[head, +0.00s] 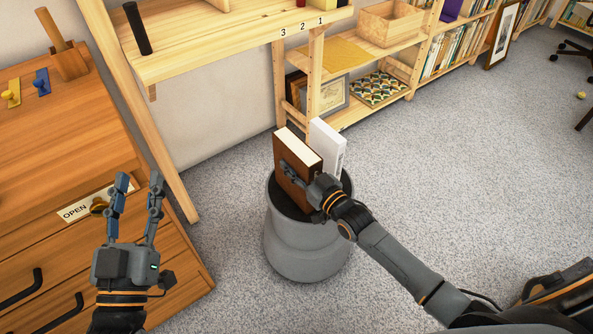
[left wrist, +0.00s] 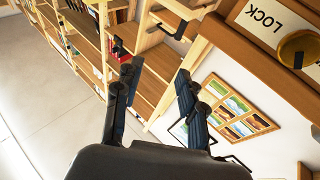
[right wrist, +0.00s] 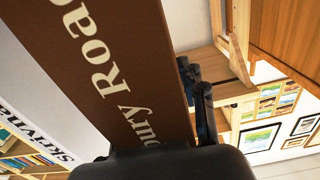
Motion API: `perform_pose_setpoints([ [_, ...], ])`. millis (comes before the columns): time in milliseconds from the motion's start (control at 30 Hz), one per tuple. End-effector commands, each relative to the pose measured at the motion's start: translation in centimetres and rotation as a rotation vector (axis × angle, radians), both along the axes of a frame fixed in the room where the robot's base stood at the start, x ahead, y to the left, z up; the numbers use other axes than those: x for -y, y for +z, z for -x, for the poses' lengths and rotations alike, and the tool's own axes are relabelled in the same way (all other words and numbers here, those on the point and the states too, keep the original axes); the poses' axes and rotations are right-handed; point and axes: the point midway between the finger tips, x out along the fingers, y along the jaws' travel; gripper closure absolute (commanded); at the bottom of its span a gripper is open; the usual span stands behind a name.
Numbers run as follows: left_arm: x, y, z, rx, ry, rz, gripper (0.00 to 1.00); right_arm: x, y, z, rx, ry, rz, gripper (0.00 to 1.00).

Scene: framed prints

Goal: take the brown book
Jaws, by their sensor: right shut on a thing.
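My left gripper (head: 137,185) is open and empty in front of the wooden drawers. Its two fingers stand apart in the left wrist view (left wrist: 158,90).
Wooden drawers (head: 150,238) with an "OPEN" label are at left. A light wooden shelf unit (head: 310,85) stands behind the bin. Carpet (head: 470,180) is clear to the right.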

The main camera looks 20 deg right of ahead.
Motion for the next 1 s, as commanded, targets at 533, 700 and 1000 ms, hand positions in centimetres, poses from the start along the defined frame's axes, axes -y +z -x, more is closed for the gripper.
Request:
perform_pose_setpoints([
  [533,-0.3,-2.3,-0.5,-0.143,0.009,-0.038,0.60,0.0,2.0,-0.1,0.008,0.000,-0.003,1.00],
  [700,-0.8,-5.9,-0.4,-0.341,0.020,-0.090,0.60,0.2,4.1,0.2,0.007,0.000,-0.001,1.00],
  [1000,-2.8,-13.7,2.9,-0.793,0.049,-0.199,0.60,1.6,7.6,2.8,0.007,0.000,-0.001,1.00],
])
